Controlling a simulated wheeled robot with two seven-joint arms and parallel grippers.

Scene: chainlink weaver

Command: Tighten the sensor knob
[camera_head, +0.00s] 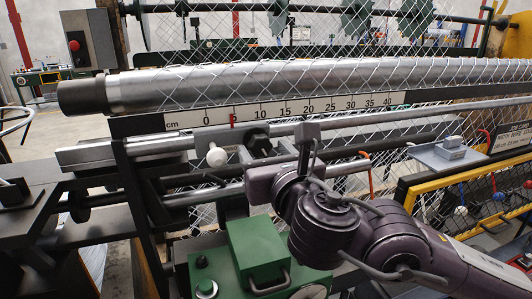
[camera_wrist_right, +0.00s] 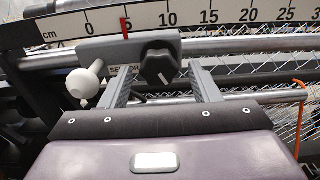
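The sensor knob (camera_wrist_right: 158,67) is black and lobed, with a small white mark on its face. It is on the right part of a grey sensor block (camera_wrist_right: 115,49) below the ruler, and the knob also shows in the head view (camera_head: 257,141). My right gripper (camera_wrist_right: 161,73) is open, with one grey finger on each side of the knob. Gaps show between the fingers and the knob; whether the tips reach its depth I cannot tell. The gripper's body shows in the head view (camera_head: 275,155). My left gripper is not in view.
A white ball handle (camera_head: 216,157) sticks out left of the knob. A red pointer (camera_head: 233,119) stands near 5 on the cm ruler (camera_head: 280,108). Steel rails and wire mesh run behind. A green box (camera_head: 256,247) stands below, and an orange hook (camera_wrist_right: 299,115) hangs at right.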

